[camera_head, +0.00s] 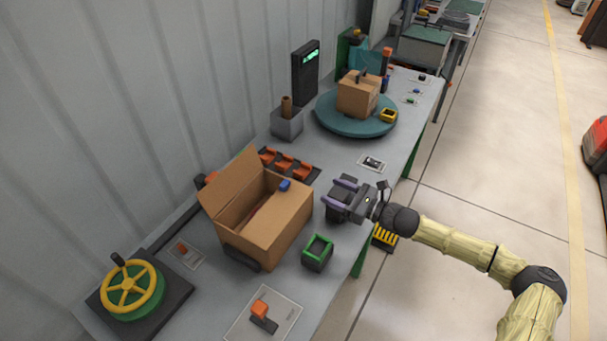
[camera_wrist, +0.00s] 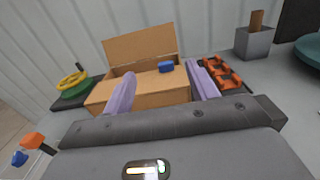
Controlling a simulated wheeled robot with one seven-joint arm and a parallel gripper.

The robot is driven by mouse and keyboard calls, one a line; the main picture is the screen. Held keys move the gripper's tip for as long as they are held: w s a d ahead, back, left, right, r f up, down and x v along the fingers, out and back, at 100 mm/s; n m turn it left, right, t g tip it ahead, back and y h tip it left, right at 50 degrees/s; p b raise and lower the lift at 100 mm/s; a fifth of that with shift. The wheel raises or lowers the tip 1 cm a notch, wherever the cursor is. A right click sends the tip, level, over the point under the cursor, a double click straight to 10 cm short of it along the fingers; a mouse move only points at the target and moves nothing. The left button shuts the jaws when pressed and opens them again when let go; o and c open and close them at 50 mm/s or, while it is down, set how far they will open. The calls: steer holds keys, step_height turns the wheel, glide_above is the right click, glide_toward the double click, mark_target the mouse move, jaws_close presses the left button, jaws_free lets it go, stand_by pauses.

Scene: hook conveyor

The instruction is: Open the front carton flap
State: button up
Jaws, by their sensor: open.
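A brown carton (camera_head: 272,232) stands on the grey bench. Its back flap (camera_head: 231,186) stands up, tilted outward. A small blue piece (camera_head: 285,185) sits at the carton's top near the right rim. In the wrist view the carton (camera_wrist: 155,92) lies ahead of my fingers, with the back flap (camera_wrist: 140,46) raised and the blue piece (camera_wrist: 165,66) at its top. The position of the front flap is unclear. My gripper (camera_head: 337,193) has purple fingers spread apart and empty. It is right of the carton, pointing toward it, with a gap between. In the wrist view the fingers (camera_wrist: 160,88) frame the carton.
A green open-topped box (camera_head: 317,252) stands beside the carton. Orange-and-black parts (camera_head: 290,163) lie behind it. A yellow handwheel (camera_head: 130,287) is at the left, and a teal turntable (camera_head: 350,123) with another carton (camera_head: 357,94) is farther back. An orange-topped lever (camera_head: 261,312) is in front.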

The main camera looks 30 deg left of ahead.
steer(key=a+p, duration=0.1)
steer(key=a, duration=0.2)
steer(key=a+p, duration=0.1)
steer(key=a, duration=0.3)
steer(key=w+a+p, duration=0.1)
steer(key=a, duration=0.2)
steer(key=shift+a+p, duration=0.35)
steer(key=shift+c, duration=0.5)
jaws_close()
stand_by(0.3)
steer(key=shift+o, duration=0.5)
jaws_free()
